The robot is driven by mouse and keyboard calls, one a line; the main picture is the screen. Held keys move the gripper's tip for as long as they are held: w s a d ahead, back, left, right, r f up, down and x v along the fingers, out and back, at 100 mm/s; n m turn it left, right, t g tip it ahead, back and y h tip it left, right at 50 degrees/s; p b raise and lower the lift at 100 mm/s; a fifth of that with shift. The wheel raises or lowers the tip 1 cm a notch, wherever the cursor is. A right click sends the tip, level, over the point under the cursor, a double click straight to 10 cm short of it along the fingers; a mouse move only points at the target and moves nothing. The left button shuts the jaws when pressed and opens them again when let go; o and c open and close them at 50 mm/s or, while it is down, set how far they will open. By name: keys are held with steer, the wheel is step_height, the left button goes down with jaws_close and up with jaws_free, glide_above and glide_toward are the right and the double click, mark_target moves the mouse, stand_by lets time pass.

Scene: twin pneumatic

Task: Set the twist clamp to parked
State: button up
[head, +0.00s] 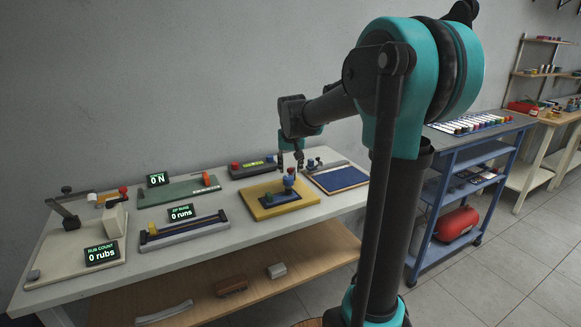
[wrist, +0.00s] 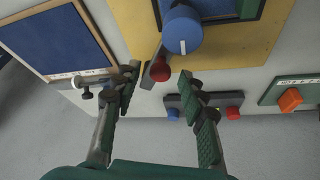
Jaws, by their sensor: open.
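The twist clamp appears to be the blue round knob (wrist: 182,30) with a white mark, beside a grey lever (wrist: 153,66) carrying a red ball (wrist: 160,71). It stands on a yellow board (wrist: 255,45); in the head view the blue part (head: 289,181) shows at the board's right side. My gripper (wrist: 163,82) is open and empty. In the wrist view its fingertips lie left and right of the red ball; I cannot tell whether they touch it. In the head view my gripper (head: 299,160) hangs just above and behind the clamp.
A blue panel (wrist: 52,40) with a small knob by its edge lies left in the wrist view. A dark block (wrist: 205,106) with coloured buttons stands behind the board, near my right finger. A green board with an orange handle (wrist: 290,99) is farther right.

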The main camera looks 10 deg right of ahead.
steer(key=shift+f, duration=0.1)
jaws_close()
stand_by(0.3)
